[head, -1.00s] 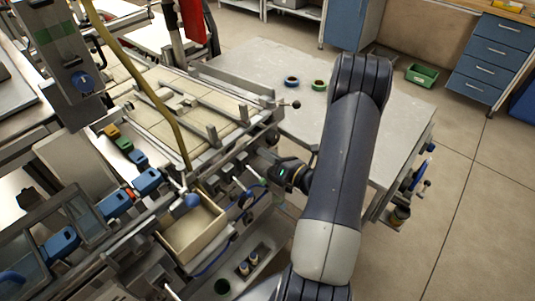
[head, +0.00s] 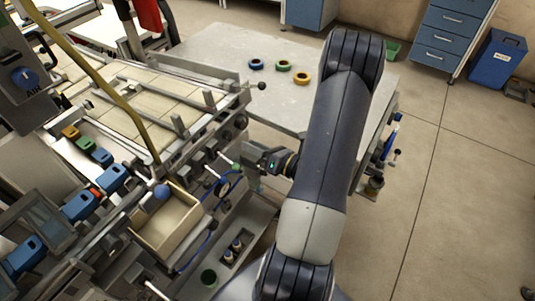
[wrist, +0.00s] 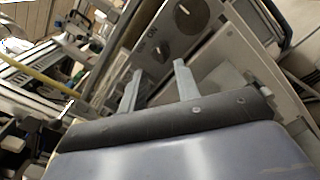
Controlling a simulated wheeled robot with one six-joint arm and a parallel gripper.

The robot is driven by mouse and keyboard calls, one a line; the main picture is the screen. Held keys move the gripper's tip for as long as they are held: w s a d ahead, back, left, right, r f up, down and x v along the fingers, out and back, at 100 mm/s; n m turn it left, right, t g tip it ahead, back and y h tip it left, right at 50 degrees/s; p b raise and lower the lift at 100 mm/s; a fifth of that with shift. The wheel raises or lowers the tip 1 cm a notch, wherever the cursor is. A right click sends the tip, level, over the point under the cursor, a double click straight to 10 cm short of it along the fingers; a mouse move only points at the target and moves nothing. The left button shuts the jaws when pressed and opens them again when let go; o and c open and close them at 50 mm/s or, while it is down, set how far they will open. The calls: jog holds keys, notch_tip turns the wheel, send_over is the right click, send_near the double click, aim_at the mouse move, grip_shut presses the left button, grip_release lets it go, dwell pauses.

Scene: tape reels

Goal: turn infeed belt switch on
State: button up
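In the wrist view, a grey switch panel fills the area beyond my fingers. It carries a dark round rotary switch (wrist: 183,14) near the top and another dark knob (wrist: 160,52) below it, beside a label reading like "ON". I cannot tell which one is the infeed belt switch. My gripper (wrist: 158,68) is open, its two thin grey fingers apart with nothing between them. The lower knob shows just beyond and between the fingertips; contact cannot be told. In the head view my gripper (head: 245,172) is beside the machine's side panel, its fingertips partly unclear.
The conveyor machine (head: 150,85) fills the left, with blue cables and an open wooden box (head: 168,228) near my gripper. The floor at right is open.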

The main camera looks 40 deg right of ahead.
aim_at(228, 136)
jog(key=shift+b+v, duration=0.3)
jog(key=shift+v, duration=2.3)
jog(key=shift+p+x, duration=0.9)
jog(key=shift+x, duration=4.5)
